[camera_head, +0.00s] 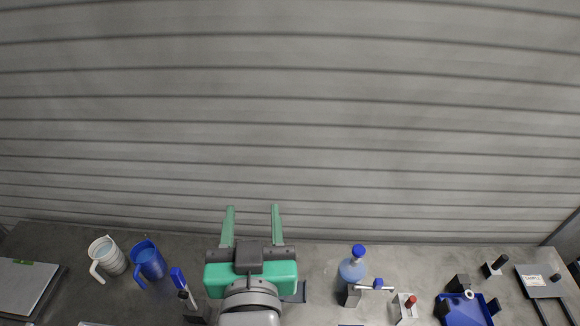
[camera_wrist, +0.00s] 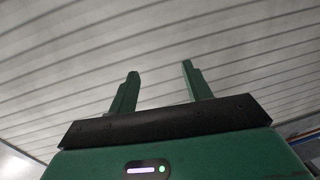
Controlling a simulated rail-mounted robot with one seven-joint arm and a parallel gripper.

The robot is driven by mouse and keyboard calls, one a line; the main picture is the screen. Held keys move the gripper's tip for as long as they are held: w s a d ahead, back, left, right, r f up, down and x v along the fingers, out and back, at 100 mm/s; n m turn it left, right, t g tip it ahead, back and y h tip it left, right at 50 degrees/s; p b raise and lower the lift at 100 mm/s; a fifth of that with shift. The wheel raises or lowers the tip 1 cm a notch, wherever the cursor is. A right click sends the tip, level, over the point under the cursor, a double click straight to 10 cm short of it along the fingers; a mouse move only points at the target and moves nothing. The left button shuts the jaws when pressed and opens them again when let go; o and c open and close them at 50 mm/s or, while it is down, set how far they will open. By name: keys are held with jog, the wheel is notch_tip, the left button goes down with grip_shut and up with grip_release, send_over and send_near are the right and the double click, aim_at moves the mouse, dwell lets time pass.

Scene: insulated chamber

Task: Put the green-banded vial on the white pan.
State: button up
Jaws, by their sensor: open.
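My gripper (camera_head: 252,208) is open and empty, its two green fingers pointing at the ribbed wall above the bench. In the wrist view my gripper (camera_wrist: 159,69) shows spread fingers with only the ribbed wall beyond. I cannot make out a green-banded vial in either view. A flat pale grey plate (camera_head: 20,290) lies at the far left of the bench, with a small green mark near its back edge. I cannot tell whether it is the white pan. The bench directly under my gripper and arm is hidden.
On the bench (camera_head: 205,236), a white jug (camera_head: 113,262) and a blue jug (camera_head: 152,264) stand left. A blue-capped bottle (camera_head: 352,270) stands right of my gripper. A red-topped block (camera_head: 407,306), a blue tray (camera_head: 462,314) and a dark-framed plate (camera_head: 537,280) are farther right.

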jog(key=s+d+r+t, duration=0.2)
jog(key=s+r, duration=0.1)
jog(key=r, duration=0.5)
jog(key=s+d+r+t+h, duration=0.1)
jog(key=s+d+r+t, duration=0.1)
jog(key=r, duration=0.6)
jog(key=s+d+r+t, duration=0.2)
jog(key=s+r+t, duration=0.1)
jog(key=r, duration=0.5)
jog(key=shift+s+r+m+h, duration=0.15)
jog(key=shift+s+m+h, duration=0.15)
